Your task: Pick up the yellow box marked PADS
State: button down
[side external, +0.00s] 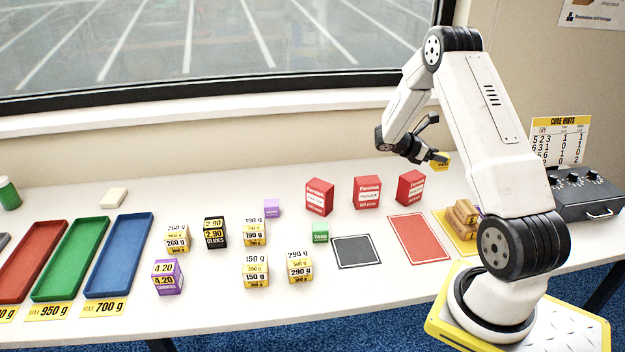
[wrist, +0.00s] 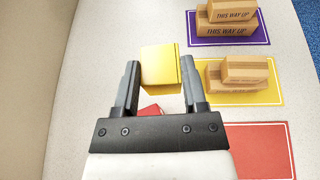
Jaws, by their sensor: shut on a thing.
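In the side view my gripper (side external: 436,157) reaches down to the box from the left.
Red boxes (side external: 367,192) stand left of my gripper; part of a red box (wrist: 149,110) shows below the held box. Brown cartons rest on a yellow mat (wrist: 265,95) and a purple mat (wrist: 262,36). A red mat (side external: 418,240) is bare. A dark case (side external: 585,195) stands at right.

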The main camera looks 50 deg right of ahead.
jog(key=shift+s+a+r, duration=0.35)
jog(key=shift+s+a, duration=0.2)
jog(key=shift+a, duration=0.1)
jog(key=shift+w, duration=0.1)
